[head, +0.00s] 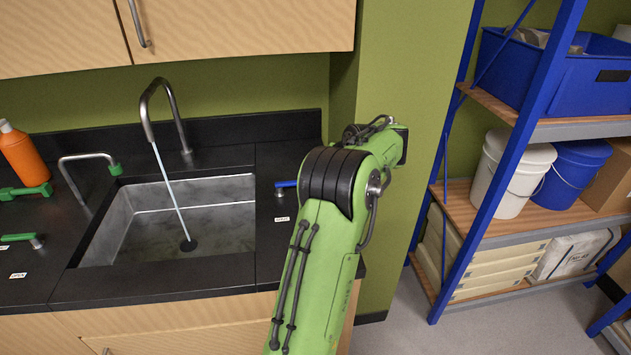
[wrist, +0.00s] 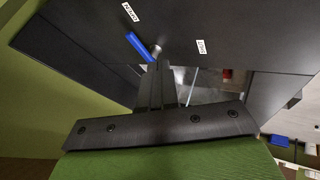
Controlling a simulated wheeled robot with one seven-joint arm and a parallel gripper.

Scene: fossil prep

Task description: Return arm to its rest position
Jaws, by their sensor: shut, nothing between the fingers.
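My green arm reaches up in front of the counter in the head view, and its bulk hides my gripper there. In the wrist view my gripper (wrist: 163,72) is shut and empty, its dark fingers pointing toward the black counter. A blue valve handle (wrist: 139,46) appears just beyond the fingertips; whether they touch it I cannot tell. The same blue handle (head: 286,184) lies right of the sink in the head view.
Water runs from the tall faucet (head: 162,95) into the metal sink (head: 180,225). An orange bottle (head: 22,153) and green-handled fittings stand at left. A blue-framed shelf (head: 480,170) with buckets and bins stands at right. Cabinets (head: 230,30) hang above. Open floor shows at lower right.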

